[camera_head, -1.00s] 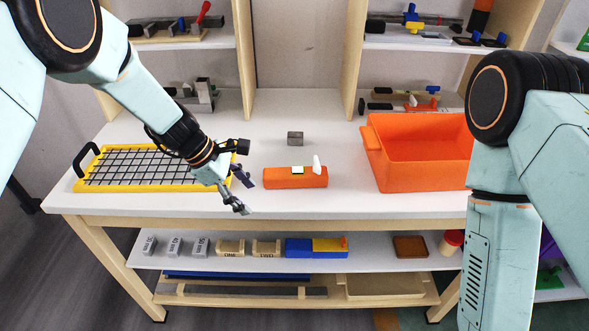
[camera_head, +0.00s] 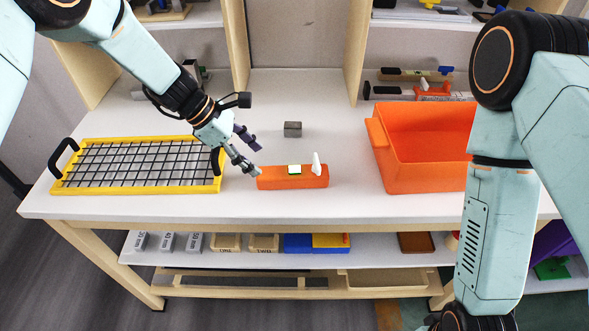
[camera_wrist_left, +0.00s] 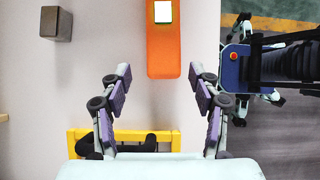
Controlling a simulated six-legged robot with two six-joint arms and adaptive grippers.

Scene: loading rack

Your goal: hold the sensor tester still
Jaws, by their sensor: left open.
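The sensor tester appears to be the orange block (camera_head: 270,182) with a pale square on top and a white upright lever at its right end. It lies flat on the white table near the front edge. My left gripper (camera_head: 257,161) is open and empty just off its left end. In the left wrist view the orange block (camera_wrist_left: 164,55) lies ahead, its near end between the spread fingertips of my left gripper (camera_wrist_left: 160,76). I see no finger touching it. My right arm hangs at the right and its gripper is not visible.
A grey block (camera_head: 293,129) stands behind the orange block. An orange bin (camera_head: 425,180) is to the right. A yellow-framed grid tray (camera_head: 75,187) lies left, under my left arm. Shelves hold parts behind and below. The table between block and bin is clear.

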